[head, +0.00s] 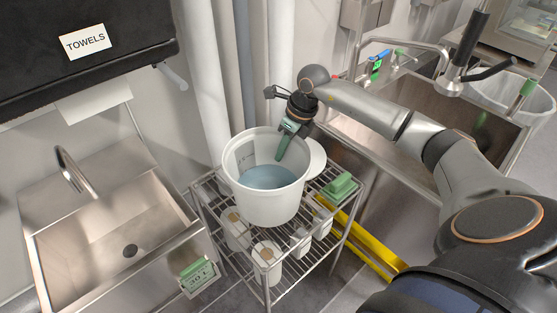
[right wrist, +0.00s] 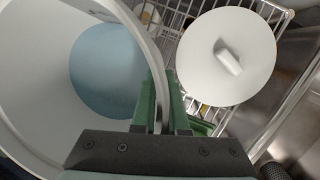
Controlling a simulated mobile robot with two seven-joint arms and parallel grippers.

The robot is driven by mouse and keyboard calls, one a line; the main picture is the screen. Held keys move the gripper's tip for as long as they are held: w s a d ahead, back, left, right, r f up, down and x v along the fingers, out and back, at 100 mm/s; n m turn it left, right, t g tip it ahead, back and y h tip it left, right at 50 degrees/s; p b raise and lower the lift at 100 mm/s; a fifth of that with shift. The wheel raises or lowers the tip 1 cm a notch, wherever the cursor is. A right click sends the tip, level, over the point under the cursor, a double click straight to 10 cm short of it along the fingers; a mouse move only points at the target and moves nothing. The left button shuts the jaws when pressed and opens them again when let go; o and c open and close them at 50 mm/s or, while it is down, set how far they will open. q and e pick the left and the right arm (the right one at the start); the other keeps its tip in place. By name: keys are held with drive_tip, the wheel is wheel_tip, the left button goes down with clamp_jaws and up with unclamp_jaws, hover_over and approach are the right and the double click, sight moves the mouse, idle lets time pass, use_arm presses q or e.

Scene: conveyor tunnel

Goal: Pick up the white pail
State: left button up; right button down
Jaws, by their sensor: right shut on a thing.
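The white pail (head: 262,205) is upright at the wire rack, with blue liquid (head: 268,177) inside. I cannot tell whether its base rests on the top shelf or is slightly off it. My right gripper (head: 284,143) reaches down at the pail's far right rim. In the right wrist view its green fingers (right wrist: 165,118) are shut on the pail's rim (right wrist: 157,70), one finger inside and one outside. The blue liquid also shows there (right wrist: 103,72). My left gripper is in neither view.
A white round lid (right wrist: 227,58) lies beside the pail. A green brush or block (head: 341,187) is on the wire rack (head: 352,198). White containers (head: 267,256) stand below. Steel sinks flank the rack (head: 105,225), and pipes (head: 205,75) rise behind.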

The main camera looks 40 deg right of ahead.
use_arm(q)
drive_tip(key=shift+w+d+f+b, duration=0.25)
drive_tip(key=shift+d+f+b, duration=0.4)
drive_tip(key=shift+b, duration=0.6)
use_arm(e)
drive_tip(key=s+d+r, duration=0.9)
drive_tip(key=shift+d, duration=0.2)
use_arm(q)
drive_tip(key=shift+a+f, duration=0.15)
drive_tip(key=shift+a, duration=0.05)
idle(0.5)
